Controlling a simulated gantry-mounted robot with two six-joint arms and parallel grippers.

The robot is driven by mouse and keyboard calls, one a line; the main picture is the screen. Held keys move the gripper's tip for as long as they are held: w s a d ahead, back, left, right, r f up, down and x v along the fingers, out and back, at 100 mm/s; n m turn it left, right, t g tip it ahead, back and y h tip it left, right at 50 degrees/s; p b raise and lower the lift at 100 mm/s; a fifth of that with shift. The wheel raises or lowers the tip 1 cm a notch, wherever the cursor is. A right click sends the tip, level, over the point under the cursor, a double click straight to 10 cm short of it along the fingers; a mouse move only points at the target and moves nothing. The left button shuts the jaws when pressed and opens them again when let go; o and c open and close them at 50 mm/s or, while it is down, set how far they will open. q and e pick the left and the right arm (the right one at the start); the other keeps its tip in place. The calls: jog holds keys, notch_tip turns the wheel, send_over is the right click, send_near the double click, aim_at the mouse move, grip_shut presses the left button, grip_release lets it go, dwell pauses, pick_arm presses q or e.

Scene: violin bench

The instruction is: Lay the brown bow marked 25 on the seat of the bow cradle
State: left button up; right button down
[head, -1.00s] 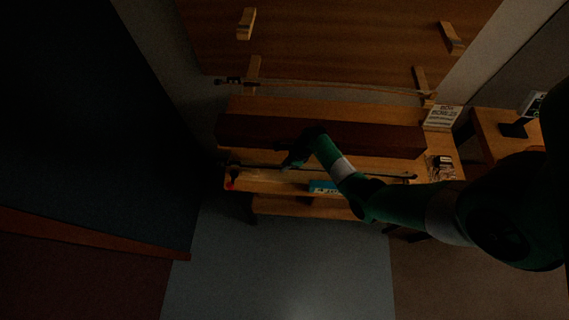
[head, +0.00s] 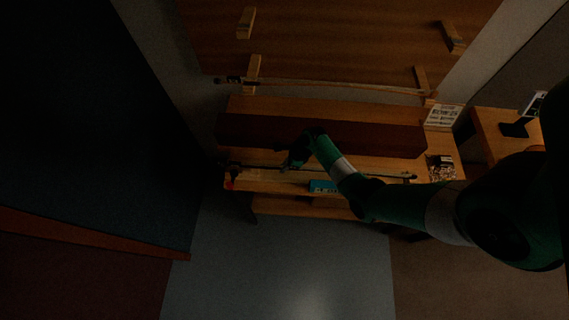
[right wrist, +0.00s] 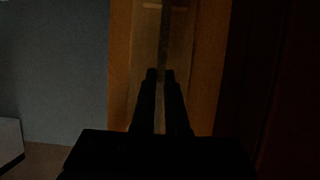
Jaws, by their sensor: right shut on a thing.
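A long, thin dark bow (head: 380,175) lies lengthwise along the front of the wooden bench, and its stick also shows in the right wrist view (right wrist: 165,35). My right gripper (head: 290,163) is shut on this bow, left of its middle; the fingertips (right wrist: 160,75) are close together around the stick. A second bow (head: 335,85) rests across two wooden pegs on the back board. The picture is too dark to read a number on either bow. I cannot tell which part is the cradle's seat. My left gripper is not in view.
A long dark red block (head: 390,140) stands behind the held bow. A blue box (head: 322,186) and a small red thing (head: 229,184) are near the front edge. A white labelled card (head: 443,116) stands at the right. Two upper pegs (head: 245,23) are empty.

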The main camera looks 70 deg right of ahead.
jog(key=c, duration=0.8)
grip_release()
jog(key=shift+c, duration=0.2)
jog(key=p+v, duration=0.4)
jog(key=v, duration=0.7)
jog(key=shift+r+p, duration=0.3)
jog(key=shift+s, duration=0.1)
